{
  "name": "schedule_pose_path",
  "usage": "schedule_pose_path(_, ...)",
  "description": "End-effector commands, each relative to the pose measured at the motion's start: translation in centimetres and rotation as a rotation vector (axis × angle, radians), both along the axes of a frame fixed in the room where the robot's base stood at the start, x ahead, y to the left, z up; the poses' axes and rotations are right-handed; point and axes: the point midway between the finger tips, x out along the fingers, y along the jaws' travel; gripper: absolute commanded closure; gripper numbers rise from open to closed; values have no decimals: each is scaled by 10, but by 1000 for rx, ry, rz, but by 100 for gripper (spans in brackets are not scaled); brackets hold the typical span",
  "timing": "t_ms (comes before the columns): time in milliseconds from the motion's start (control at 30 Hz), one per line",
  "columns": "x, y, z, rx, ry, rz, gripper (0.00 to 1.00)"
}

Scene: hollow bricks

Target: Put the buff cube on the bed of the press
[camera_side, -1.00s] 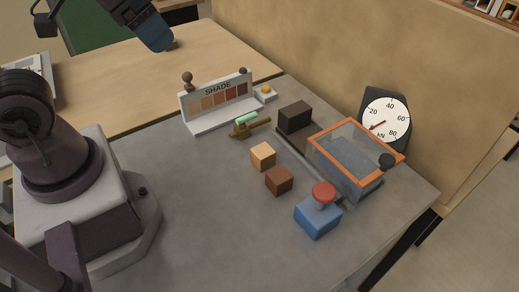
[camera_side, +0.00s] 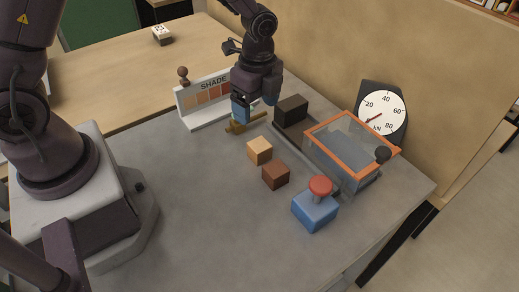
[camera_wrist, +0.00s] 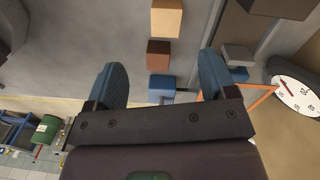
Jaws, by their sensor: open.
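The buff cube (camera_side: 259,150) lies on the grey bench, just behind and left of a reddish-brown cube (camera_side: 276,175). In the wrist view the buff cube (camera_wrist: 166,18) is at the top edge, beyond the brown cube (camera_wrist: 158,54). The press (camera_side: 350,150) stands to the right, with an orange-framed clear guard over its grey inside; I cannot make out its bed clearly through the guard. My gripper (camera_side: 240,110) is above the bench, behind and left of the buff cube. Its blue fingers are apart and empty in the wrist view (camera_wrist: 163,80).
A blue box with a red button (camera_side: 317,205) stands in front of the press. A dark block (camera_side: 291,109) is at the press's back left, and a dial gauge (camera_side: 383,110) behind it. The SHADE board (camera_side: 205,100) stands behind my gripper. The front bench is clear.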

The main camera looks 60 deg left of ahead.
Motion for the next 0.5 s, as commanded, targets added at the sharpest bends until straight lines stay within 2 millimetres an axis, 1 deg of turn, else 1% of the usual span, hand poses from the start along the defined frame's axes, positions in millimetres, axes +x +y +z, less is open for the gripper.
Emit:
schedule_pose_path(33, 6, -1, 4, -3, -24, -61, 22)
schedule_pose_path(100, 10, -1, 5, -4, -38, -134, 22)
schedule_pose_path(167, 10, -1, 4, -5, -41, -179, 22)
schedule_pose_path(267, 9, -1, -2, -6, -39, -212, 22)
schedule_pose_path(367, 8, -1, -19, -6, -36, -216, 22)
schedule_pose_path(500, 8, -1, -46, -6, -36, -215, 22)
